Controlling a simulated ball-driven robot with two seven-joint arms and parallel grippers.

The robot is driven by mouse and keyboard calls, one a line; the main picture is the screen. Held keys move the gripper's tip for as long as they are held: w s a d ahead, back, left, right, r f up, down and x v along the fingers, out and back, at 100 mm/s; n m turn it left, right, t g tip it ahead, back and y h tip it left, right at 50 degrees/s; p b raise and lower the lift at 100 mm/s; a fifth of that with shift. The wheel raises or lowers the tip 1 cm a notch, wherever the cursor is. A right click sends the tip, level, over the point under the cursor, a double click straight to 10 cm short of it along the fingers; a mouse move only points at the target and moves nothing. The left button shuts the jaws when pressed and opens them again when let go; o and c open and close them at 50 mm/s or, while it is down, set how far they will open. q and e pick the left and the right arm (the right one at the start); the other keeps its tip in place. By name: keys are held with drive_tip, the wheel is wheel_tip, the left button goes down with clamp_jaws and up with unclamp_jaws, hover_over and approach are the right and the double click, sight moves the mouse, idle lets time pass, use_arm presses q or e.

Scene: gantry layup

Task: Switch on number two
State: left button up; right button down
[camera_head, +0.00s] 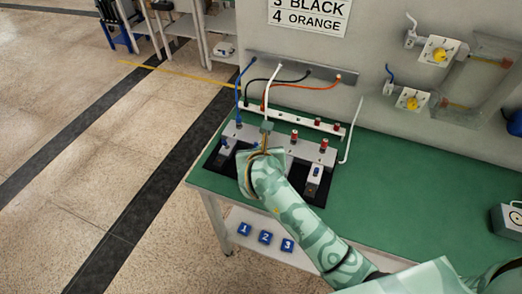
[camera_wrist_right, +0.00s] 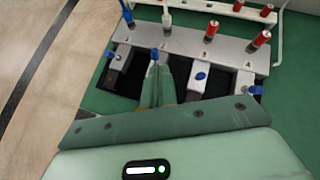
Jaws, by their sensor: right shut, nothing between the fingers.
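A grey terminal panel (camera_head: 270,140) with red posts stands on the green bench. Other levers show left (camera_wrist_right: 118,56) and right (camera_wrist_right: 201,76). My left gripper is out of view.
Blue tags numbered 1 (camera_head: 244,229), 2 (camera_head: 265,237) and 3 (camera_head: 287,245) are on the shelf below. A wall sign (camera_head: 309,14) reads 3 black, 4 orange. Blue, black, white and orange cables rise behind the panel.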

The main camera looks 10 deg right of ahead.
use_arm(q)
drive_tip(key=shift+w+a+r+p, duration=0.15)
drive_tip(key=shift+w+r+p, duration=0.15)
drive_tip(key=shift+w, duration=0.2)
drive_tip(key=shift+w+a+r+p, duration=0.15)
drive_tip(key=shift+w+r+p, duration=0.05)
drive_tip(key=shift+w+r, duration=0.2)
use_arm(e)
drive_tip(key=r, duration=0.1)
drive_tip(key=s+r, duration=0.1)
drive_tip(key=r, duration=0.1)
drive_tip(key=s+r, duration=0.1)
drive_tip(key=r, duration=0.1)
drive_tip(key=shift+d+r, duration=0.1)
drive_tip(key=shift+d, duration=0.05)
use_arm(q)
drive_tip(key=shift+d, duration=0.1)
use_arm(e)
drive_tip(key=shift+s, duration=0.1)
